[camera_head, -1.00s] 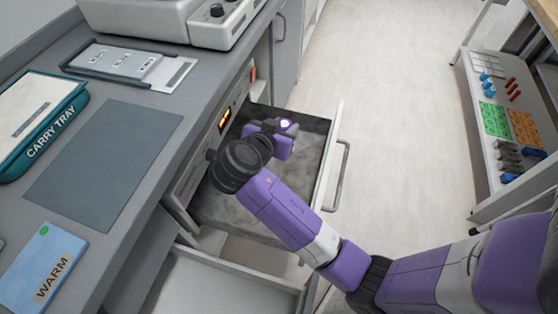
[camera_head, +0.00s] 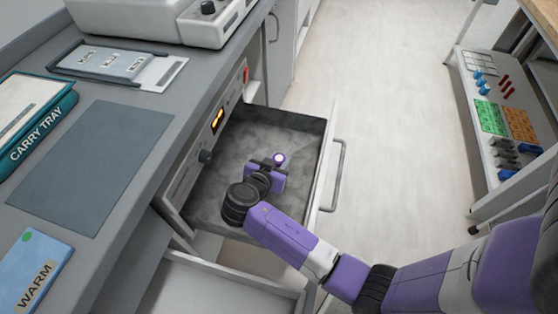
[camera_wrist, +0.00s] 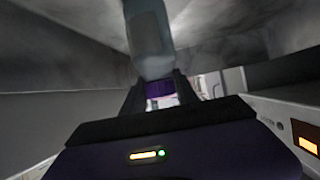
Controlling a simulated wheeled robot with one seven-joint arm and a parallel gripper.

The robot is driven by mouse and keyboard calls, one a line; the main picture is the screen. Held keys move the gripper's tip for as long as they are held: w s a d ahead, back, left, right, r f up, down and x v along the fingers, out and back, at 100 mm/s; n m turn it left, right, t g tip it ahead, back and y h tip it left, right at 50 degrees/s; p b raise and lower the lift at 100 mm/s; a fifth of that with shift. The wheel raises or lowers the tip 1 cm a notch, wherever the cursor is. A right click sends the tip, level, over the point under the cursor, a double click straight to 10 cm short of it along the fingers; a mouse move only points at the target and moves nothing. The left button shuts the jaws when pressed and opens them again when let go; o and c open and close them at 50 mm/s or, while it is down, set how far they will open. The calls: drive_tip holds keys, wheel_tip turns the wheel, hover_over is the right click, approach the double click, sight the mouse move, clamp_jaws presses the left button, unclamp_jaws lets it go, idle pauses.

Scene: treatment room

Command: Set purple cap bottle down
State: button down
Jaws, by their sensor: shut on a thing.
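In the wrist view a pale grey-blue bottle (camera_wrist: 149,38) with a purple cap (camera_wrist: 160,88) is between my gripper's fingers. My gripper (camera_wrist: 161,93) is shut on it at the cap end, and the bottle's body extends toward the top of the picture. In the head view my gripper (camera_head: 266,172) is over the open grey-lined drawer (camera_head: 224,134). The bottle is hidden there behind my wrist and gripper. I cannot tell whether its base touches the drawer floor.
The drawer has a bar handle (camera_head: 338,175) on its right and a lit orange display (camera_head: 217,119) on the panel at its left. A second open drawer (camera_head: 215,285) is below. The counter holds a carry tray (camera_head: 30,120). A stocked shelf (camera_head: 500,120) stands at right.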

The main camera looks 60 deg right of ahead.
drive_tip(key=shift+f, duration=0.15)
drive_tip(key=c, duration=0.9)
unclamp_jaws()
drive_tip(key=shift+c, duration=0.2)
drive_tip(key=shift+r, duration=0.2)
drive_tip(key=v, duration=1.2)
drive_tip(key=shift+p, duration=0.4)
